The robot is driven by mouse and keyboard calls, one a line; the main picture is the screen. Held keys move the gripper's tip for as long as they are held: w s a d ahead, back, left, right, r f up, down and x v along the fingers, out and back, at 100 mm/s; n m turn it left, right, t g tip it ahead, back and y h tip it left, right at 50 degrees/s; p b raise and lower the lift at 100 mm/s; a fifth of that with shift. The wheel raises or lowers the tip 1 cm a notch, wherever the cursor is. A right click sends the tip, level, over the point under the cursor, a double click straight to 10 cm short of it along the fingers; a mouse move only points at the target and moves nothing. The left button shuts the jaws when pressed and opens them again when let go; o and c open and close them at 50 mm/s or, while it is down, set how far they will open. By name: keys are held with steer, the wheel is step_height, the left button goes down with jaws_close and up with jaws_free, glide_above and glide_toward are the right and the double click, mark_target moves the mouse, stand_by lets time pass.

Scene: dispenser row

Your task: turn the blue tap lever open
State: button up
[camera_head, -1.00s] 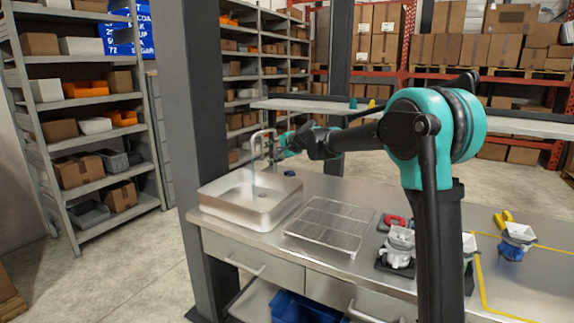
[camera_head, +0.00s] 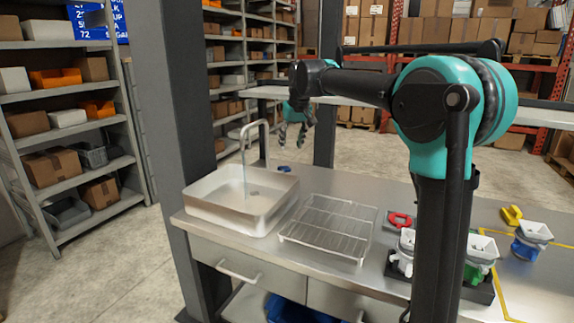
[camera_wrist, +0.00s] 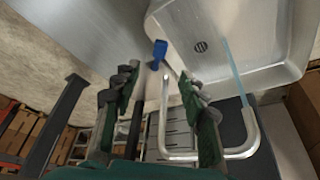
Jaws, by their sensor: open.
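The tap (camera_head: 264,140) is a bent metal pipe standing behind the sink (camera_head: 213,207), its spout over the basin. A thin pale blue stream (camera_head: 245,178) runs down from the spout; it also shows in the wrist view (camera_wrist: 234,72). The blue lever (camera_head: 284,169) is small and low beside the tap's foot. In the wrist view the blue lever (camera_wrist: 158,54) lies beyond my fingertips, between them in the picture. My gripper (camera_head: 297,122) is open and empty, pointing down above the bench's back edge, apart from the lever. Its two fingers (camera_wrist: 157,88) flank the tap pipe in the wrist view.
A wire rack (camera_head: 330,228) stands right of the sink. A red object (camera_head: 400,219), white-topped dispensers (camera_head: 482,247) and a yellow object (camera_head: 511,214) are further right. A dark post (camera_head: 185,120) rises left of the bench. A raised shelf (camera_head: 350,98) runs behind.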

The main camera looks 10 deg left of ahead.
mark_target(286, 168)
steer(key=x, duration=1.1)
steer(key=shift+r, duration=0.1)
jaws_close()
